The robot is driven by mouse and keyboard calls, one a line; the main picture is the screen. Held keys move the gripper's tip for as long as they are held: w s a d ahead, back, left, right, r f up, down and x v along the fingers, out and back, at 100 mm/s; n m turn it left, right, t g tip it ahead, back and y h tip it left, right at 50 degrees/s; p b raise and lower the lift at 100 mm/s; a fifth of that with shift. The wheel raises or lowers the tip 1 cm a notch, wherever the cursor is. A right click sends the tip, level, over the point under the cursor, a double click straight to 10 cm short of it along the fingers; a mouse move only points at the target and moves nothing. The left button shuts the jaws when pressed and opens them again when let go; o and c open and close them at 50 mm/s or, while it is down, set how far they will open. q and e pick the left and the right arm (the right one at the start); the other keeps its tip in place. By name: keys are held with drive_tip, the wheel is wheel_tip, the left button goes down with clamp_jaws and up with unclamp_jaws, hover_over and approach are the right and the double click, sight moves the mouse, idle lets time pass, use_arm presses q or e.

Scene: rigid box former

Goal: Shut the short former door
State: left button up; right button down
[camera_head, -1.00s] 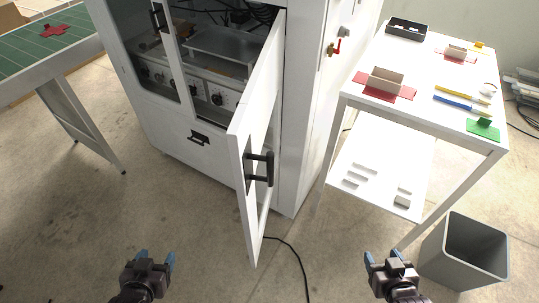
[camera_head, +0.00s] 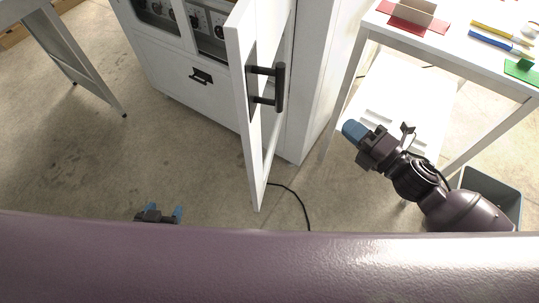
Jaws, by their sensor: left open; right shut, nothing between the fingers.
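The short former door (camera_head: 244,65) is a narrow white framed door on the front of the white cabinet. It stands swung open, pointing out toward me, with its edge nearly facing the camera. Its black bar handle (camera_head: 279,87) is on the right-hand face. My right gripper (camera_head: 350,131) is to the right of the door and apart from it, shut and empty, with blue fingertips pointing left toward the door. My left gripper (camera_head: 160,212) is low at the left, open and empty, well apart from the door. A purple part of my own body hides the bottom of the view.
The white former cabinet (camera_head: 173,66) stands behind the door. A white table (camera_head: 455,52) with red, blue, yellow and green items is at the right, close to my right arm. A grey bin (camera_head: 489,185) stands partly behind that arm. A black cable (camera_head: 297,196) lies on the floor.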

drive_tip(key=s+a+f+n+g+y, duration=0.25)
drive_tip(key=s+n+g, duration=0.25)
drive_tip(key=n, duration=0.7)
drive_tip(key=n+g+y, duration=0.2)
drive_tip(key=n+g, duration=0.2)
drive_tip(key=n, duration=0.6)
approach(258, 155)
drive_tip(key=x, duration=0.2)
drive_tip(key=p+x, duration=0.1)
drive_tip(key=x, duration=0.1)
drive_tip(key=p+x, duration=0.1)
drive_tip(key=x, duration=0.1)
drive_tip(key=shift+a+r, duration=0.25)
drive_tip(key=shift+r, duration=0.05)
drive_tip(key=shift+w+a+f, duration=0.1)
drive_tip(key=shift+a, duration=0.35)
